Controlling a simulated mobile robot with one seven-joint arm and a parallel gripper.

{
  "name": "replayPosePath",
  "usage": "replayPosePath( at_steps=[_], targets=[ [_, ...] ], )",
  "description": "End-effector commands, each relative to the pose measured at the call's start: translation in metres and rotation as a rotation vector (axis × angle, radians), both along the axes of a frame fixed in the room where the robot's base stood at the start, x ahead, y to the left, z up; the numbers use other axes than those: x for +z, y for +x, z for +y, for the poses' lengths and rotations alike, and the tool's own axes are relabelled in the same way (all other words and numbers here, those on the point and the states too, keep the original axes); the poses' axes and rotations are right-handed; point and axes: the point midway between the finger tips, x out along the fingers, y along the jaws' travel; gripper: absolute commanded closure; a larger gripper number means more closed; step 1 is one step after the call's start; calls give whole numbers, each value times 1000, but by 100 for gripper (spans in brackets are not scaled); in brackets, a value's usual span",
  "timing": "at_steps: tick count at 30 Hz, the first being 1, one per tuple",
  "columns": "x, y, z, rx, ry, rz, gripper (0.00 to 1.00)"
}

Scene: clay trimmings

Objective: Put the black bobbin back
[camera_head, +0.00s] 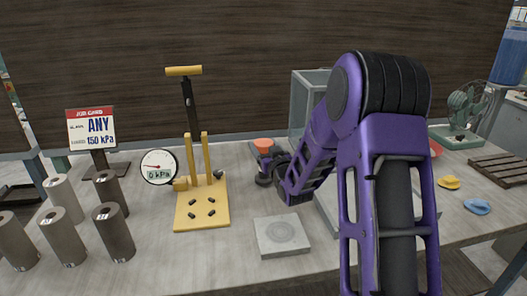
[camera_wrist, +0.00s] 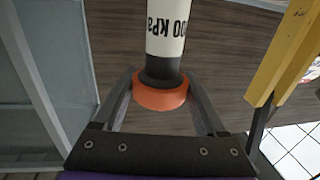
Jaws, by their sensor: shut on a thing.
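My gripper (camera_wrist: 158,88) is shut on a piece with an orange end ring (camera_wrist: 160,98), a black collar and a white sleeve printed with "00 kPa", its first digit unclear. In the head view the orange end (camera_head: 263,144) faces up, with dark round parts below it beside my fingers. I cannot tell for sure whether this piece is the black bobbin. My fingers lie on both sides of the orange ring. No separate black bobbin is clearly visible. A flat grey block (camera_head: 272,248) with a round mark lies on the bench, below and in front of my gripper.
A yellow press (camera_head: 203,222) with a gauge (camera_head: 159,167) reading 0 kPa stands left of my gripper. Several grey and dark cylinders (camera_head: 65,240) and a job card (camera_head: 91,126) stand farther left. A glass box (camera_head: 305,95) is behind my arm. A fan (camera_head: 465,108) is at right.

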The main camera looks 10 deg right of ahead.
Motion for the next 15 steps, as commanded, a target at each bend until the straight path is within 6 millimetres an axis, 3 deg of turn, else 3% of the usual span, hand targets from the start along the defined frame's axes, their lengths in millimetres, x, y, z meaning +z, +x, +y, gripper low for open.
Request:
replayPosePath(
  at_steps=[2,13,14,15],
  targets=[
    [-11,0,0,0,1,0,100],
    [-14,0,0,0,0,-2,100],
    [-14,0,0,0,0,0,23],
    [-14,0,0,0,0,-1,16]
  ],
)
